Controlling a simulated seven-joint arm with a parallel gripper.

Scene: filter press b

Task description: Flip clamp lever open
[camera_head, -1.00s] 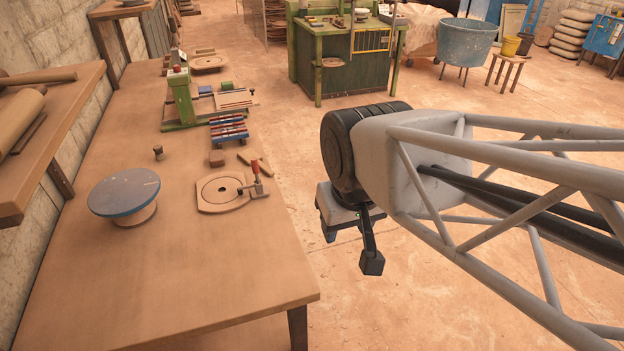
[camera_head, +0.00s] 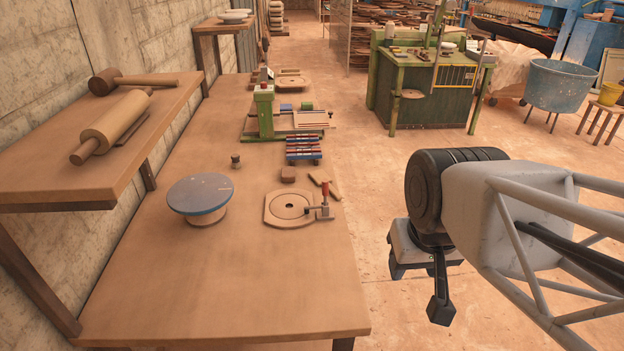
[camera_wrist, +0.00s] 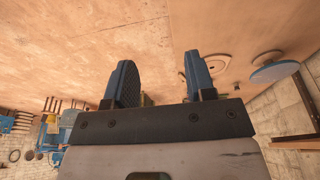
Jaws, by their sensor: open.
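My gripper (camera_head: 418,275) hangs over the floor to the right of the bench, well apart from the clamp. In the wrist view its two blue-padded fingers (camera_wrist: 157,80) are spread with nothing between them. The ringed plate also shows small in the wrist view (camera_wrist: 216,64); the clamp lever is too small to tell there.
A blue-topped turntable (camera_head: 200,194) stands left of the plate. A brown block (camera_head: 288,174), wooden sticks (camera_head: 322,185) and a striped rack (camera_head: 303,149) lie behind it. A wall shelf (camera_head: 110,150) holds rolling pins. The bench's front (camera_head: 230,290) is clear.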

